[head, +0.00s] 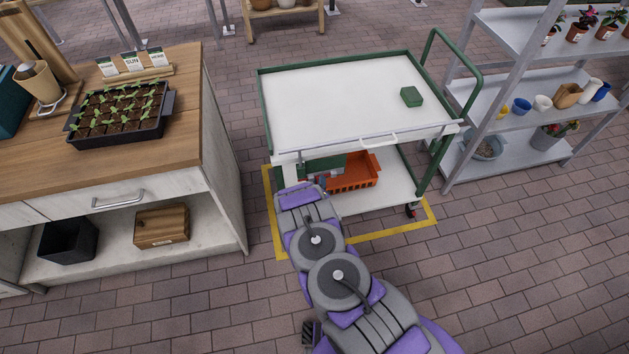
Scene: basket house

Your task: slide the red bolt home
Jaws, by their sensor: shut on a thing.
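My gripper (318,185) is at the near left side of the white-topped cart (340,110), just below its top tray, beside a dark green panel (325,165). My purple and grey arm reaches up to it from the bottom of the view and covers most of the jaws. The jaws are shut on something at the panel. The red bolt cannot be made out clearly; the arm and gripper hide that spot, so I cannot tell how far along it sits.
An orange bin (355,180) stands on the cart's lower shelf. A green block (411,97) lies on top. A wooden bench (180,110) with a seedling tray (120,112) is left; a grey shelf rack (535,125) is right. Brick paving in front is clear.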

